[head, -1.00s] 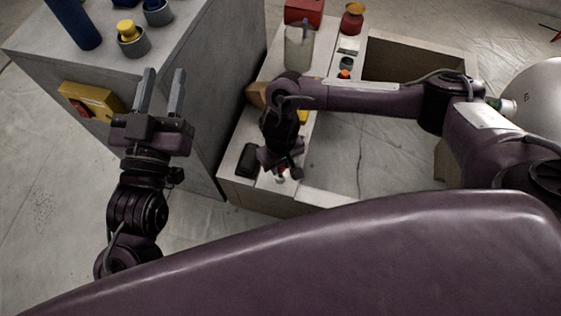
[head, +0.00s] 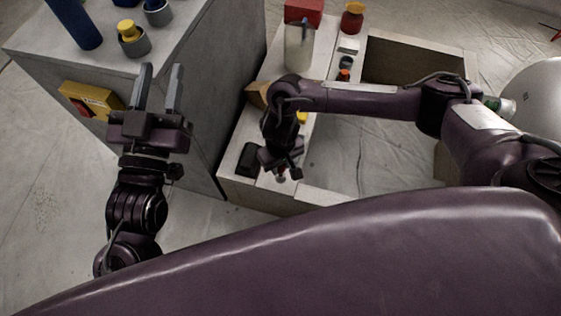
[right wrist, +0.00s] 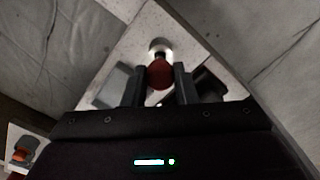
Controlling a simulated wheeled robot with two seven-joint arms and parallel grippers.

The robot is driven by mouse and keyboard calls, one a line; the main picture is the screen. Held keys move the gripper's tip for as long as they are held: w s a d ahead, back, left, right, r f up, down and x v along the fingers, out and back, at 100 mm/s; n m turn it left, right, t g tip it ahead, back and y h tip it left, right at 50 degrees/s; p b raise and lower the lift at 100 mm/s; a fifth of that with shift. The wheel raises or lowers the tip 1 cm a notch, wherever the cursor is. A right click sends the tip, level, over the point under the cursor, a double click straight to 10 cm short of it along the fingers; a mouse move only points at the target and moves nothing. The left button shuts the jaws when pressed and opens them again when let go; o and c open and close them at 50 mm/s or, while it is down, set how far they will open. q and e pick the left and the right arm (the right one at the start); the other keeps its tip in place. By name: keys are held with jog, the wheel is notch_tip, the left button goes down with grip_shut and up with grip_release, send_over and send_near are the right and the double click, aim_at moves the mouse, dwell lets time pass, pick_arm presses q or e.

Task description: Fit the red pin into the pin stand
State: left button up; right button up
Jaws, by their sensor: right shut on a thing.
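My right gripper (head: 283,172) points down over the near end of the light ledge in the head view. In the right wrist view its fingers (right wrist: 161,88) are shut on the red pin (right wrist: 160,74), whose rounded red end shows between them. A pale round piece (right wrist: 160,46) shows just beyond the pin, in line with it. I cannot tell whether it is the pin stand, or whether the pin is seated in it. In the head view the gripper mostly hides the pin. My left gripper (head: 158,88) is open and empty beside the grey cabinet.
A black object (head: 249,158) lies on the ledge left of my right gripper. A grey jug (head: 299,50), a red box (head: 303,12) and a red jar (head: 352,18) stand farther back.

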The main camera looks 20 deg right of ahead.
jog(key=shift+f, duration=0.1)
dwell(0.6)
jog(key=shift+p, duration=0.6)
jog(key=shift+f+b, duration=0.4)
jog(key=shift+f, duration=1.1)
jog(key=o, duration=1.1)
jog(key=shift+r, duration=0.1)
notch_tip(320, 180, up, 8)
jog(key=p, duration=0.4)
